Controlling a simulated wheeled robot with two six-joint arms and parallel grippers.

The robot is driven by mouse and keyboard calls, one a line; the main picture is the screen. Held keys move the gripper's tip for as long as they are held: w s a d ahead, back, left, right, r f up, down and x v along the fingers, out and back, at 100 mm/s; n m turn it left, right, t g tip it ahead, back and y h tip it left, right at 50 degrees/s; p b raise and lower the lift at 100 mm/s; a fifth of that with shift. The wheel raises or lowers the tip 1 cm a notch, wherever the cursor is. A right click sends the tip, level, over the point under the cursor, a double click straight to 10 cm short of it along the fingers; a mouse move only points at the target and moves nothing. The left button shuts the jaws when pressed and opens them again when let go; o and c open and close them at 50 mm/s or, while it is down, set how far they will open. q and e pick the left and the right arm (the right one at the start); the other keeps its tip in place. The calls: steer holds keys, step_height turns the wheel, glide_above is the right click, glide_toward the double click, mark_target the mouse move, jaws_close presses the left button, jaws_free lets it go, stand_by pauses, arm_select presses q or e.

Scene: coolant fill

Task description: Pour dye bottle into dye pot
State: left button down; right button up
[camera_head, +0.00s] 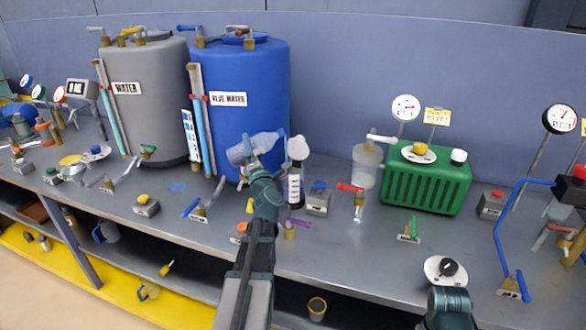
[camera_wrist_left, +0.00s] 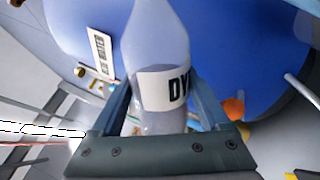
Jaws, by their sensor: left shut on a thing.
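The dye bottle (camera_head: 238,154) is a pale, see-through blue-grey bottle. My left gripper (camera_head: 265,148) is shut around it, holding it raised above the bench and tipped far over, almost level, in front of the blue drum. In the left wrist view the dye bottle (camera_wrist_left: 160,55) sits between both fingers, with a white label showing "DY". No stream from it can be made out. A see-through pot (camera_head: 366,166) stands right of the gripper; I cannot tell whether it is the dye pot. At the bottom right is part of my right arm; its fingers cannot be made out.
A grey water drum (camera_head: 145,110) and a blue drum (camera_head: 262,85) stand behind. A green ribbed box (camera_head: 425,185) and several valves and gauges crowd the bench (camera_head: 340,235).

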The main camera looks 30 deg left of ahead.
arm_select(q)
steer(key=shift+s+m, duration=0.1)
steer(key=shift+m, duration=0.5)
stand_by(1.6)
